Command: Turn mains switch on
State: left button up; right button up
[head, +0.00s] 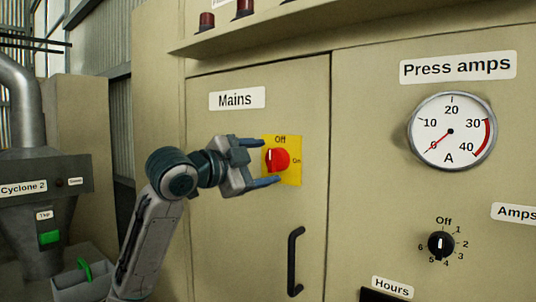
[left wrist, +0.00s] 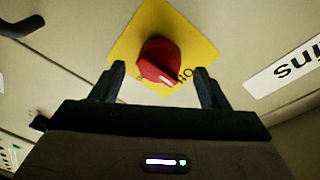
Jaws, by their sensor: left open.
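The mains switch is a red rotary knob (head: 277,159) on a yellow plate (head: 295,172), on a beige cabinet door under a "Mains" label (head: 237,98). "Off" is printed above the knob and "On" at its right. The knob's white mark points up at "Off". My left gripper (head: 262,162) is open, with one finger above and one below the knob's left side. In the left wrist view the red knob (left wrist: 160,61) lies between and just beyond the fingertips; whether they touch it I cannot tell. My right gripper is not in view.
A black door handle (head: 294,261) is below the switch. A "Press amps" gauge (head: 451,130) reading near 0 and a black selector knob (head: 440,244) are at the right. A ledge (head: 300,35) juts out above. The Cyclone 2 machine (head: 45,190) stands at the left.

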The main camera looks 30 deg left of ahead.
pick_arm(q)
jog(key=shift+x, duration=1.1)
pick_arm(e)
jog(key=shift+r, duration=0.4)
